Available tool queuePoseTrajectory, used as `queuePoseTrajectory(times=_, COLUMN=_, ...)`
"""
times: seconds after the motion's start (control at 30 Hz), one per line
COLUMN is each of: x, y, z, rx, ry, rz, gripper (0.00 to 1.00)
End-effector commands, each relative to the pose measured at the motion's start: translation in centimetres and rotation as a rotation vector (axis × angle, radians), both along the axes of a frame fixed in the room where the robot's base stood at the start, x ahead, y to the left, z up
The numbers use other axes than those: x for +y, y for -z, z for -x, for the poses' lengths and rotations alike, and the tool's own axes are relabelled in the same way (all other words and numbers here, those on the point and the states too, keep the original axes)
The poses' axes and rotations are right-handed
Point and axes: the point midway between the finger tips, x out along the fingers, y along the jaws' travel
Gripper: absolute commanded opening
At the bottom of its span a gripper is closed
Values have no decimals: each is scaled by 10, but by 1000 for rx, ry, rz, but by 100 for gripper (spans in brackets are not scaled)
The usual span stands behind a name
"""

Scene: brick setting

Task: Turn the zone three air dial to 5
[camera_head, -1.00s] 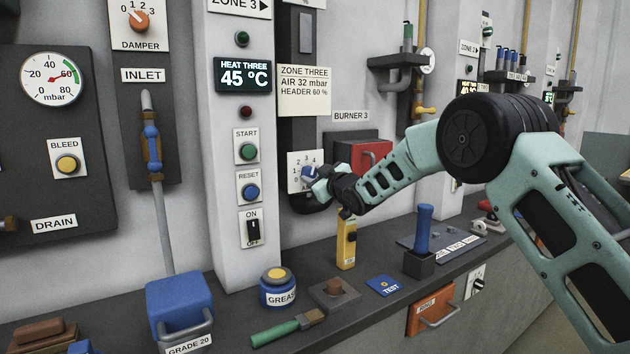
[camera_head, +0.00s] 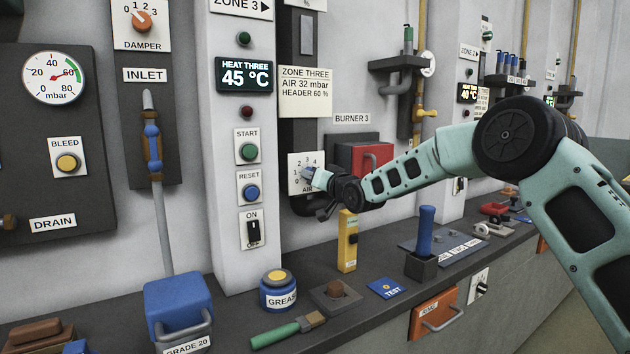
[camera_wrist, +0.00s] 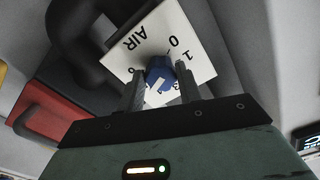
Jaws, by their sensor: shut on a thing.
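The zone three air dial is a blue knob on a white numbered plate (camera_head: 299,162) below the ZONE THREE card. In the wrist view the blue knob (camera_wrist: 160,73) sits between my two fingers, in front of the plate (camera_wrist: 196,52) marked AIR. My gripper (camera_wrist: 160,88) is shut on the knob, one finger on each side. A white pointer mark shows on the knob, angled toward the lower part of the plate in that view. Some numbers are hidden by the knob and fingers. In the head view my gripper (camera_head: 312,180) covers the plate's lower right.
A red box labelled BURNER 3 (camera_head: 371,158) is just right of the dial. A yellow upright tool (camera_head: 347,242) stands on the counter below. The white pillar with START, RESET and ON controls (camera_head: 247,190) is to the left.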

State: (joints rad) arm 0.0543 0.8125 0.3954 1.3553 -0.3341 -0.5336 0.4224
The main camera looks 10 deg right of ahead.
Motion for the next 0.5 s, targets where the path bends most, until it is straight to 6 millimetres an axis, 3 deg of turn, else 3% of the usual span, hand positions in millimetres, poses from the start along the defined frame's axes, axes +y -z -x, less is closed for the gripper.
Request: queuePoseTrajectory(times=0.5, x=0, y=4, z=0, rx=79, ry=1, rz=-170, gripper=12)
